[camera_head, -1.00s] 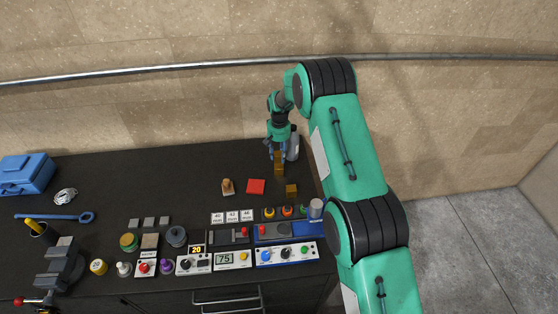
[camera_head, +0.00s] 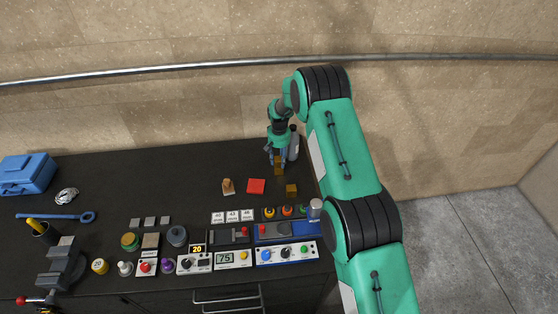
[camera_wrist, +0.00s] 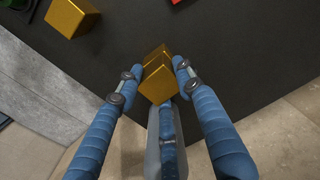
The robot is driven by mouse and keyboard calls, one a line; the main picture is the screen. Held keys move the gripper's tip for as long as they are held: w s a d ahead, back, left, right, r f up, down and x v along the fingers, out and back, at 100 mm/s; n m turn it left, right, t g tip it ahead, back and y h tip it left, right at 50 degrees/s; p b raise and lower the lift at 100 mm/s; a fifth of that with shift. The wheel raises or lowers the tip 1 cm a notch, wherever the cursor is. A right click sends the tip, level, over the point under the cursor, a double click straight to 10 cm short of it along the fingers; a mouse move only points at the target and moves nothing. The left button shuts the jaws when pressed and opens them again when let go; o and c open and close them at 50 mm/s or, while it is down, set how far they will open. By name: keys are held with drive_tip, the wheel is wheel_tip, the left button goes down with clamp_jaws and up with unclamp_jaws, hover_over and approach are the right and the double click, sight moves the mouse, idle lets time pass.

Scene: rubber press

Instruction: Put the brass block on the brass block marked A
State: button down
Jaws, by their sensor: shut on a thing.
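My gripper (camera_head: 278,159) is at the back right of the dark bench, pointing down. In the wrist view its blue fingers (camera_wrist: 155,70) are on either side of a brass block (camera_wrist: 158,86), shut on it. A second brass block (camera_wrist: 155,55) shows directly behind the held one, very close to or against it. In the head view the brass (camera_head: 279,169) shows below the fingers, partly covered by them. I cannot tell whether the two blocks touch. No letter A is readable on any block.
Another brass block (camera_head: 292,190) stands apart in front, also at the wrist view's top left (camera_wrist: 72,16). A red square (camera_head: 256,186) and a wooden-looking stamp (camera_head: 228,187) lie left. Control boxes (camera_head: 286,253) line the front.

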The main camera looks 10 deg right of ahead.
sight(279, 158)
drive_tip(key=c, duration=1.2)
unclamp_jaws()
drive_tip(key=shift+o, duration=0.2)
drive_tip(key=shift+r, duration=0.15)
wheel_tip(279, 158, up, 12)
drive_tip(key=b, duration=0.1)
drive_tip(key=shift+b, duration=0.4)
